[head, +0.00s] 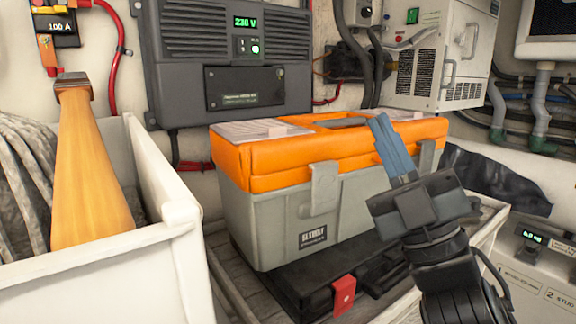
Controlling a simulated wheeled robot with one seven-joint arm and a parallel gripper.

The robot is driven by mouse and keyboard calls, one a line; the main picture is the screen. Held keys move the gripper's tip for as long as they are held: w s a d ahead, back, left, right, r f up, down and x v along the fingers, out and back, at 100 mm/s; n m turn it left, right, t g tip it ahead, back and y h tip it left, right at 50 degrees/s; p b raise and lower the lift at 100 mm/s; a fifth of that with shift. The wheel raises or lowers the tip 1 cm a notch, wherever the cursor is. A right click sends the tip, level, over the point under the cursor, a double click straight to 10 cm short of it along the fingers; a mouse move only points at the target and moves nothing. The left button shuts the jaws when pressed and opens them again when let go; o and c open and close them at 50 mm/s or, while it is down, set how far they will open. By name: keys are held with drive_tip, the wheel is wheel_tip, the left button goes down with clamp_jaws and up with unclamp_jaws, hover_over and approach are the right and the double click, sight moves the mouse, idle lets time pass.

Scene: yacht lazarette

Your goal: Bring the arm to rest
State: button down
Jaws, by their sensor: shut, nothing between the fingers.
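My gripper (384,131) is on the right of the head view, at the end of my dark arm. Its blue fingers are together with nothing between them. They point up and slightly left, in front of the right part of a toolbox (262,222) with an orange lid and grey body. I cannot tell whether the fingers touch the lid.
The toolbox stands on a black case (290,284) with a red latch. A white bin (150,262) at left holds a wooden-handled tool (92,165) and rope (22,170). A grey inverter (185,85) and a white cabinet (455,50) hang behind.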

drive_tip(key=s+d+f+m+g+h, duration=0.1)
drive_tip(key=s+d+f+m+h, duration=0.1)
drive_tip(key=s+f+m+h, duration=0.8)
drive_tip(key=s+d+f+m+h, duration=0.3)
drive_tip(key=s+f+m+h, duration=0.35)
drive_tip(key=f, duration=0.75)
drive_tip(key=s+d+f+m+g, duration=0.1)
drive_tip(key=s+d+f+g, duration=0.1)
drive_tip(key=s, duration=0.9)
drive_tip(key=s+d+f+m+g, duration=0.1)
drive_tip(key=s+d+f+g, duration=0.2)
drive_tip(key=s, duration=0.8)
wheel_tip(320, 180, down, 2)
drive_tip(key=shift+f+g, duration=0.2)
drive_tip(key=shift+g, duration=1)
drive_tip(key=shift+s+m, duration=0.1)
drive_tip(key=shift+m, duration=0.15)
